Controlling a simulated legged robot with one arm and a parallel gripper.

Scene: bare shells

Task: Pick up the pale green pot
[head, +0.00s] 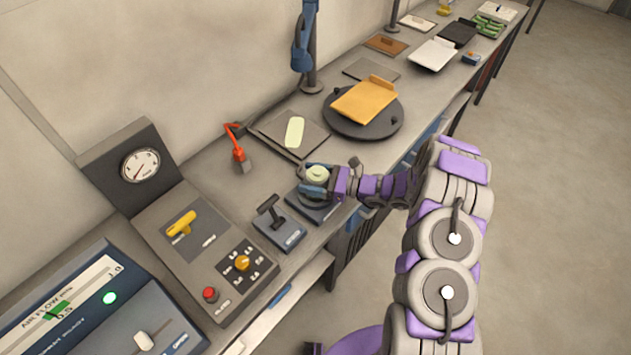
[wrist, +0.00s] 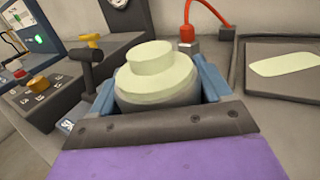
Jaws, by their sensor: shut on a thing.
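The pale green pot (head: 317,174) has a round body with a smaller round knob on top. In the head view it is at the bench's front edge, over a dark square base (head: 322,207). It also fills the middle of the wrist view (wrist: 155,75), upright. My gripper (head: 318,186) is shut on the pot, with a blue finger on each side of it in the wrist view (wrist: 158,92). The pot's lower part is hidden by my gripper, so I cannot tell whether it touches the base.
A black T-handle lever (head: 275,220) stands close to the left. A control panel (head: 205,255) with knobs is farther left. A round turntable (head: 370,120) holds an orange tray.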

